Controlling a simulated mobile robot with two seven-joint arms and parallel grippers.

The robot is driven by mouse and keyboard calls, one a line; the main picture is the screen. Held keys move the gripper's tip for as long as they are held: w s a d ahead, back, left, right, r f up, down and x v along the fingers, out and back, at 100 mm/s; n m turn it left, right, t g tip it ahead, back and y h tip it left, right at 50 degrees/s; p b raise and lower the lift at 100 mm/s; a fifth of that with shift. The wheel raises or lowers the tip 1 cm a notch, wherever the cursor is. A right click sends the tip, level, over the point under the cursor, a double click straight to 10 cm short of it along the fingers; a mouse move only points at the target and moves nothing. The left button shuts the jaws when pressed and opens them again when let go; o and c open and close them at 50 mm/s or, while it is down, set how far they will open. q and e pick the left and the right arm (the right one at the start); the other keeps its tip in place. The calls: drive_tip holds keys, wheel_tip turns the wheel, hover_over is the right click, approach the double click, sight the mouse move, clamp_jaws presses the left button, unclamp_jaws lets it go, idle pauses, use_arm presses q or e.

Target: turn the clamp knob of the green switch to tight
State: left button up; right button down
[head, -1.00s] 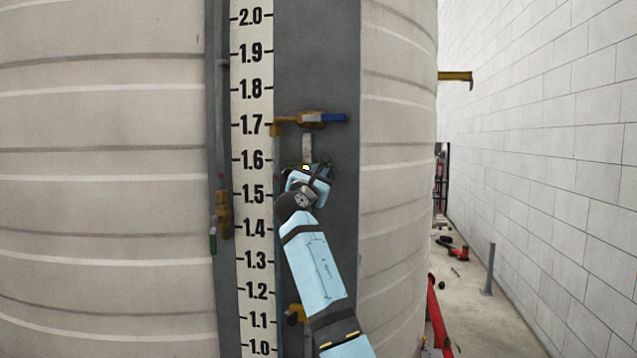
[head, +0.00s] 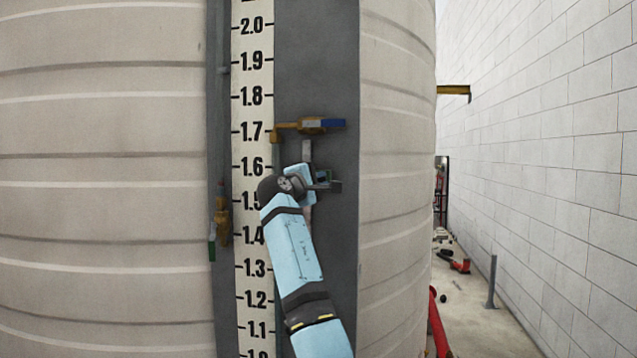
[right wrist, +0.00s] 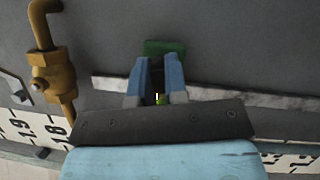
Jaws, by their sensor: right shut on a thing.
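The green switch (right wrist: 164,46) shows in the right wrist view as a green block just beyond my fingertips, against the grey panel. In the head view it is mostly hidden by my right gripper (head: 326,181), which reaches up to the pale vertical pipe. In the right wrist view my right gripper (right wrist: 159,68) has its two blue fingers on either side of the switch's near part. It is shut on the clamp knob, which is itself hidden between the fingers. I cannot see the knob's angle. My left gripper is not in view.
A yellow valve with a blue handle (head: 333,123) sits just above my gripper. The level scale (head: 252,95) runs down the left of the grey panel (head: 318,60). Another yellow valve (head: 222,221) is left of the scale. Pale tank walls (head: 110,170) flank the panel.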

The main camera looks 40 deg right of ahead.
drive_tip(key=shift+r+m+g+y, duration=0.1)
drive_tip(key=shift+m+g+y, duration=0.25)
drive_tip(key=shift+m, duration=0.95)
drive_tip(key=c, duration=1.2)
unclamp_jaws()
drive_tip(key=shift+o, duration=0.2)
drive_tip(key=b+v, duration=0.3)
drive_tip(key=v, duration=1.1)
drive_tip(key=shift+r, duration=0.2)
